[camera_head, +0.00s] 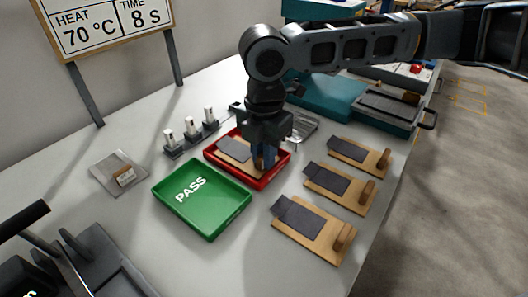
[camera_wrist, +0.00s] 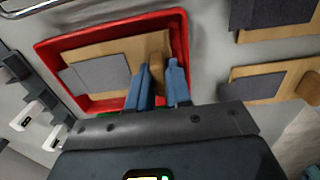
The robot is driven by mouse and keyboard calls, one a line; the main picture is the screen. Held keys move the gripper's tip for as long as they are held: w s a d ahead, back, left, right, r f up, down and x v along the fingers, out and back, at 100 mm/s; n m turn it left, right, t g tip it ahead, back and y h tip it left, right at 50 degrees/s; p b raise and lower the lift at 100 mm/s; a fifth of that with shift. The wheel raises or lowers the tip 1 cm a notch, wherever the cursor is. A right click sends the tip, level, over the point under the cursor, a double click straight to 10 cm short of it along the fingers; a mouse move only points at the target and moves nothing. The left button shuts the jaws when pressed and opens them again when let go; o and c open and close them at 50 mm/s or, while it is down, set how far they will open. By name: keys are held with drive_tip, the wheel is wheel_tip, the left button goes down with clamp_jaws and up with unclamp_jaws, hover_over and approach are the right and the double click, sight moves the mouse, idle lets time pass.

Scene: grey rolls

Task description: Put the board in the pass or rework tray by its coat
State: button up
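A wooden board (camera_wrist: 112,50) with a dark grey coat patch (camera_head: 234,150) is within the outline of the red tray (camera_head: 279,177). The patch's edge comes close to the tray wall in the wrist view. My gripper (camera_head: 263,160) points down over the right part of this tray. Its blue fingers (camera_wrist: 161,80) stand on either side of the board's upright wooden handle and look closed on it. I cannot tell whether the board rests fully on the tray floor. The green tray (camera_head: 218,213), marked PASS, is empty beside the red tray.
Three more coated boards with handles (camera_head: 347,152) (camera_head: 336,187) (camera_head: 314,229) lie in a row at right. Small white-topped devices (camera_head: 190,134) and a small plate with a block (camera_head: 119,174) are at left. A sign (camera_head: 108,22) reads 70 °C, 8 s.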

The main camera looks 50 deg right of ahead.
drive_tip(key=shift+o, duration=0.8)
wheel_tip(320, 180, up, 12)
drive_tip(key=p, duration=0.1)
idle(0.5)
